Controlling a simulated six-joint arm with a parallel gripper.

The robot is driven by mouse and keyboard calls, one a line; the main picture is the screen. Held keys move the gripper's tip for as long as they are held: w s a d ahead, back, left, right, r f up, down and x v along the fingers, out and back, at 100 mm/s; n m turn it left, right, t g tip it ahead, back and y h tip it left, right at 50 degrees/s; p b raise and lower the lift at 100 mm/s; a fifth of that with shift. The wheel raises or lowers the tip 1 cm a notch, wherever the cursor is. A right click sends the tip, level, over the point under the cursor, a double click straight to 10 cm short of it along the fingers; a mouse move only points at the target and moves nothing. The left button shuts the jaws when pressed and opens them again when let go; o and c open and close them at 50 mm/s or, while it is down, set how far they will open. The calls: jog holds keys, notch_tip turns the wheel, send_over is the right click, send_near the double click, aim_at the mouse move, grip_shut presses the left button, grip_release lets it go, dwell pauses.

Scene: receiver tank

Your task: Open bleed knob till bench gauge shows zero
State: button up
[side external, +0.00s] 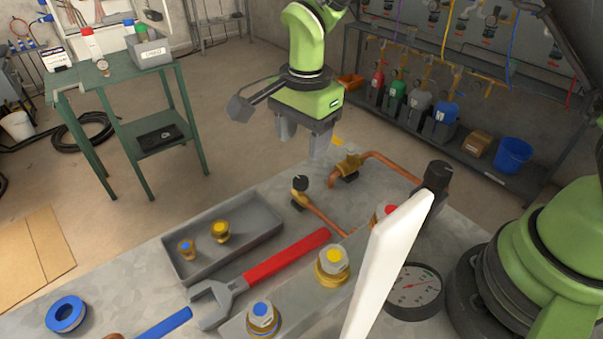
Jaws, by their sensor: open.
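The bench gauge (414,290) is a round dial with a black rim and a red needle at the bench's right side; the white panel covers its left edge. Its figures are too small to read. No part is clearly labelled as the bleed knob. Candidates are a small black knob (300,183) on a copper pipe, a larger black knob (438,176) near the panel's top, and a red part (388,211) mostly hidden by the panel. My gripper (303,149) is open and empty, fingers down, above the bench's far side and apart from these parts.
A tall white panel (385,265) stands in the foreground. A red-handled wrench (285,258), a grey tray (258,243) with brass fittings, yellow-topped (333,262) and blue-topped (262,314) fittings and blue tape (66,314) are on the bench. A brass valve (348,165) joins a copper pipe.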

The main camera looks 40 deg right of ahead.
aim_at(301, 179)
notch_tip(301, 179, down, 9)
jog(key=shift+w+r, duration=0.15)
jog(key=shift+r, duration=0.05)
jog(key=c, duration=0.9)
